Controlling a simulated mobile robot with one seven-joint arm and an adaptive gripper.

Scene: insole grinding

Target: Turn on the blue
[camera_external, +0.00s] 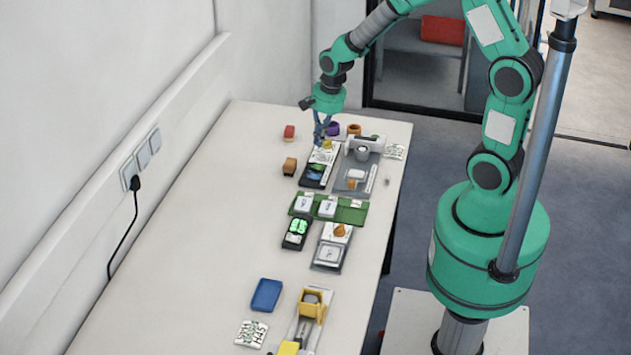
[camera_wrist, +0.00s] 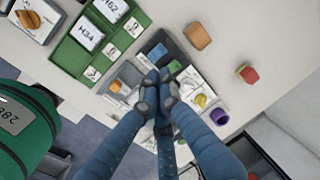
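A black-framed panel (camera_external: 316,182) stands near the far end of the table and carries a blue piece and a green piece. In the wrist view the blue piece (camera_wrist: 157,52) and the green piece (camera_wrist: 175,66) sit side by side, just beyond my fingertips. A yellow piece (camera_wrist: 201,100) is on the same panel's light part, to the right. My gripper (camera_external: 322,140) is above the far end of this panel. In the wrist view its fingertips (camera_wrist: 158,84) are together, with nothing visible between them. They cover part of the panel, and I cannot tell whether they touch it.
Grey fixtures (camera_external: 353,183) stand right of the panel. A green tray (camera_external: 350,214) with white blocks lies nearer. An orange block (camera_external: 290,166), a red block (camera_external: 289,132) and a purple ring (camera_external: 333,129) are close by. The table's left side is mostly clear.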

